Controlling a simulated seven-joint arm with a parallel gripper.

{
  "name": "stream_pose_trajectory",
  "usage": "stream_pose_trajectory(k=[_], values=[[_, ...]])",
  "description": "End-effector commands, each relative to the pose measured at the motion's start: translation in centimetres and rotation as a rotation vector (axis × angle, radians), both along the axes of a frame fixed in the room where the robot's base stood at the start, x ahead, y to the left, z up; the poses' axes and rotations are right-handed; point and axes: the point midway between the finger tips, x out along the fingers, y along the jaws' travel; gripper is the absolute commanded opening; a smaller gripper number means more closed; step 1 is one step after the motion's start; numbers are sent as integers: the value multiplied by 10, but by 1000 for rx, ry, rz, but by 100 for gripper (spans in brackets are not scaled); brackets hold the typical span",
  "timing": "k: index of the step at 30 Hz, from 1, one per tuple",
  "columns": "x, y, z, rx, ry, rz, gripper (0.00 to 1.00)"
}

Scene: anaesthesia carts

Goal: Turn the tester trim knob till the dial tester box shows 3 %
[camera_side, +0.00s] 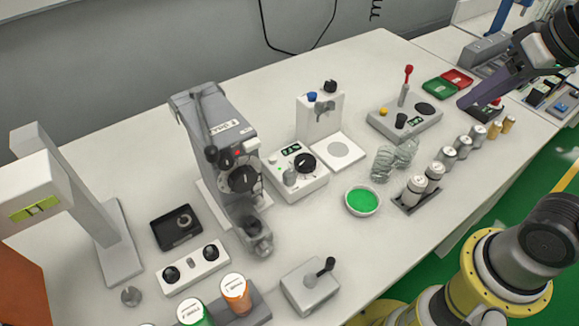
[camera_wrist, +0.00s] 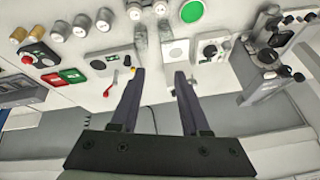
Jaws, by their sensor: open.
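A white box (camera_side: 300,182) with a small green-lit display (camera_side: 290,149) and a large black dial knob (camera_side: 306,163) stands mid-bench; it looks like the dial tester box. A smaller grey knob (camera_side: 289,177) stands at its front. The display digits are too small to read. In the wrist view the box (camera_wrist: 213,46) is at upper right, with its black knob (camera_wrist: 210,51). My gripper (camera_side: 474,101) is at the right in the side view, well away from the box. In the wrist view my gripper (camera_wrist: 160,74) is open, with nothing between the fingers.
A grey box (camera_side: 404,122) with a red-topped lever (camera_side: 407,76) and display stands between my gripper and the white box. A white stand (camera_side: 319,120) is beside the white box, and a tall grey machine (camera_side: 222,150) is left of it.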

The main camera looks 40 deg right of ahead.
Motion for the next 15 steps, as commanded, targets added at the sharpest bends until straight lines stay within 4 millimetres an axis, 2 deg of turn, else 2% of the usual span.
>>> stream_pose_trajectory(k=[3,8,11,15], values=[[31,12,18,34,42,-28,46],[79,39,31,67,119,-55,46],[110,62,31,76,173,-61,46],[150,100,18,71,251,-53,46]])
